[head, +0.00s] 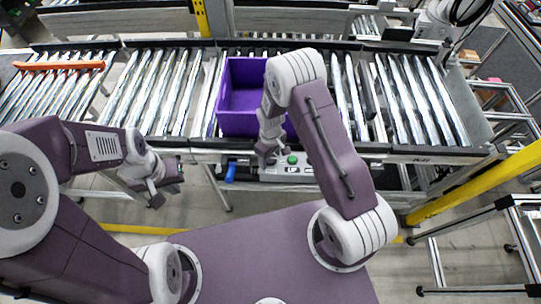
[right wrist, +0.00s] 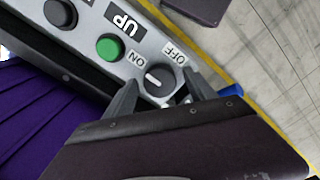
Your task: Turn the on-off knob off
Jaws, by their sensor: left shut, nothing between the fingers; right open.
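The on-off knob (right wrist: 158,77) is a round dark dial with a pale mark, set in a grey control panel (head: 300,174) on the conveyor's front edge. In the right wrist view, an ON label (right wrist: 135,60) and an OFF label (right wrist: 174,54) sit beside it. Which label the mark points to is hard to tell. My right gripper (right wrist: 161,80) is open, one finger on each side of the knob; contact is unclear. In the head view my right gripper (head: 266,157) hides the knob. My left gripper (head: 156,198) is shut and empty, left of the panel.
The panel also has a green button (right wrist: 110,47) and a black button (right wrist: 61,13) near an UP label. A blue part (head: 231,171) sticks out at the panel's left end. A purple crate (head: 236,124) stands on the roller conveyor just behind. A yellow rail (head: 470,186) runs at the right.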

